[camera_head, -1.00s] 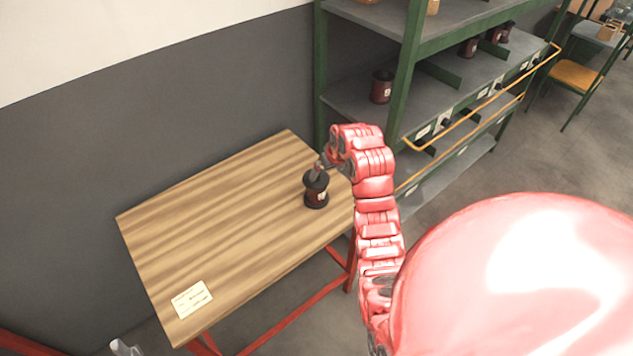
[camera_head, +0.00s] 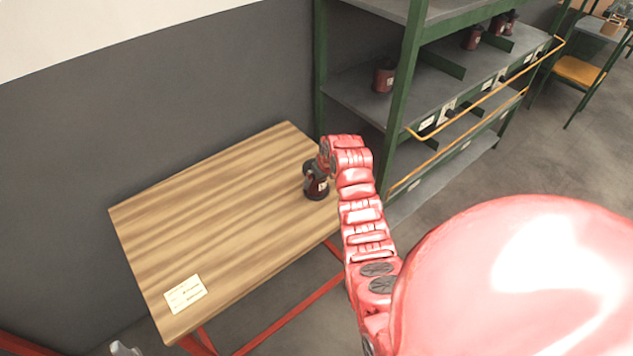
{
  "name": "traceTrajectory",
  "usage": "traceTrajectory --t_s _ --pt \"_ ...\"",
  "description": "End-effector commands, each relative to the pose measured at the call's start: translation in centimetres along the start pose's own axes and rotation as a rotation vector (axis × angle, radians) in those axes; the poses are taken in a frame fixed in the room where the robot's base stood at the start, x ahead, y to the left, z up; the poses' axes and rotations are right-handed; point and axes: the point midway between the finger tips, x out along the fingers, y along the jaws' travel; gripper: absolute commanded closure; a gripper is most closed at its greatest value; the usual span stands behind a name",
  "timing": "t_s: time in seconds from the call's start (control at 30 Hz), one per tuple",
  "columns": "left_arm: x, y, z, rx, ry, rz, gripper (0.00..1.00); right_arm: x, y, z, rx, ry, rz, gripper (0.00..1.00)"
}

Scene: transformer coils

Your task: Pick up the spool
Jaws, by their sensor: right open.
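A dark spool (camera_head: 317,187) with black ends and a reddish-brown winding with a small pale label stands upright near the right end of the wooden table. My right gripper (camera_head: 312,180) is at the spool, its fingers low beside and in front of the winding. The fingers are small and dark against the spool, so I cannot tell whether they touch it. The red wrist is just above and to the right of the spool.
The wooden table (camera_head: 220,220) is otherwise clear apart from a pale paper card (camera_head: 185,293) at its front left. A green shelf rack (camera_head: 399,90) with more spools (camera_head: 384,77) stands behind and to the right. A grey wall runs behind the table.

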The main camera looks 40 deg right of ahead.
Motion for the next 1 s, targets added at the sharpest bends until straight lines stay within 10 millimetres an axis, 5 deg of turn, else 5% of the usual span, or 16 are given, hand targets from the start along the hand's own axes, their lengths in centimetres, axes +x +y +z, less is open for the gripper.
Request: traceTrajectory --t_s 0.17,0.43,0.9,1.0 --pt "-1.9 0.1 0.3 0.000 0.000 0.000 0.50 3.0 0.0 0.1 0.000 0.000 -0.002 0.00" --pt "-1.8 0.1 0.3 0.000 0.000 0.000 0.50 3.2 0.0 -0.1 -0.001 0.002 0.000 0.00" --pt "-1.8 0.1 0.3 0.000 0.000 0.000 0.50 3.2 0.0 0.0 -0.001 0.001 0.000 0.85" --pt "-1.8 0.1 0.3 0.000 0.000 0.000 0.50 3.2 0.0 0.0 -0.001 0.001 -0.001 0.94"
